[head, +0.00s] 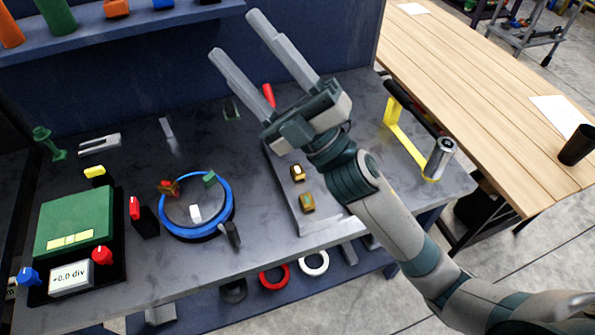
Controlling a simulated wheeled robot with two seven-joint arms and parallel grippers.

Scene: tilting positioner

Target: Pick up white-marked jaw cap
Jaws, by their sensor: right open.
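A small brass-coloured cap with a white mark (298,172), which looks like the white-marked jaw cap, sits on a grey tray (311,224) on the bench. A second brass-coloured cap (307,204) sits just in front of it; its mark is too small to tell. My right gripper (231,32) is open and empty, its two long fingers pointing up and left toward the back panel. It is above the bench, apart from both caps, and its wrist hides part of the tray. My left gripper is not in view.
A round blue-rimmed positioner (233,190) stands left of the tray, with a green box (75,220) further left. A yellow frame with a dark roller (405,139) stands at the right. A shelf (120,32) runs along the back.

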